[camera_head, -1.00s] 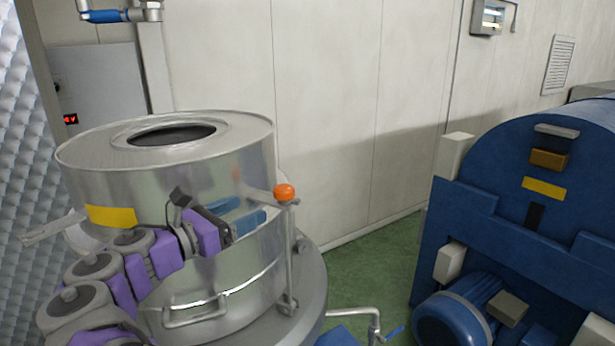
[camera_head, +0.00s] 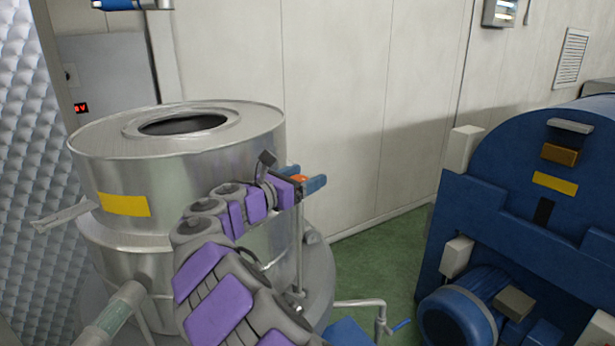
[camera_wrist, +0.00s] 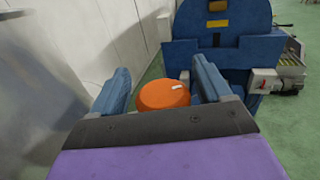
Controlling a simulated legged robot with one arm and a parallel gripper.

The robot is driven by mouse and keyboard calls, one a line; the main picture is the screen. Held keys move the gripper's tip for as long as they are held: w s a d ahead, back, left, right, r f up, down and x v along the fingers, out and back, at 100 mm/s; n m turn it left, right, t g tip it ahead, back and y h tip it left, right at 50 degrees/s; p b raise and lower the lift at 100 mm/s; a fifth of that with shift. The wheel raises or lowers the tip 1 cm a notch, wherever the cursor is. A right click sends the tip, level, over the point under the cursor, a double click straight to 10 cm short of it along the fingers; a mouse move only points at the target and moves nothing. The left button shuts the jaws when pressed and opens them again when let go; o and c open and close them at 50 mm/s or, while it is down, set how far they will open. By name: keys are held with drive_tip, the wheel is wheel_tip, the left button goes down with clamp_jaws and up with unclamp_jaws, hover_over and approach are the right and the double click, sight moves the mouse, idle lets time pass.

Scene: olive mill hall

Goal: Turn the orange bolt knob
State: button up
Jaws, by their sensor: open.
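The orange bolt knob (camera_wrist: 163,95) is a round knob on top of an upright metal rod (camera_head: 299,245) at the right side of the steel tank (camera_head: 180,160). In the head view the knob (camera_head: 299,178) is mostly hidden by my gripper (camera_head: 306,178). In the wrist view the knob shows between the two blue fingers of my gripper (camera_wrist: 160,90), nearer the right finger. The fingers are open, one on each side of it, with a visible gap at the left. I cannot tell whether the right finger touches it.
A large blue machine (camera_head: 520,220) stands at the right on the green floor (camera_head: 375,260). A pale wall (camera_head: 350,90) runs behind. A bent metal pipe with a blue lever (camera_head: 400,326) is low, right of the tank.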

drive_tip(key=shift+w+a+f, duration=0.1)
drive_tip(key=shift+w+a, duration=0.05)
drive_tip(key=shift+a, duration=1)
drive_tip(key=shift+d, duration=1.35)
drive_tip(key=c, duration=0.4)
drive_tip(key=shift+w, duration=0.1)
drive_tip(key=shift+c, duration=1.3)
drive_tip(key=shift+a, duration=0.45)
drive_tip(key=c, duration=0.3)
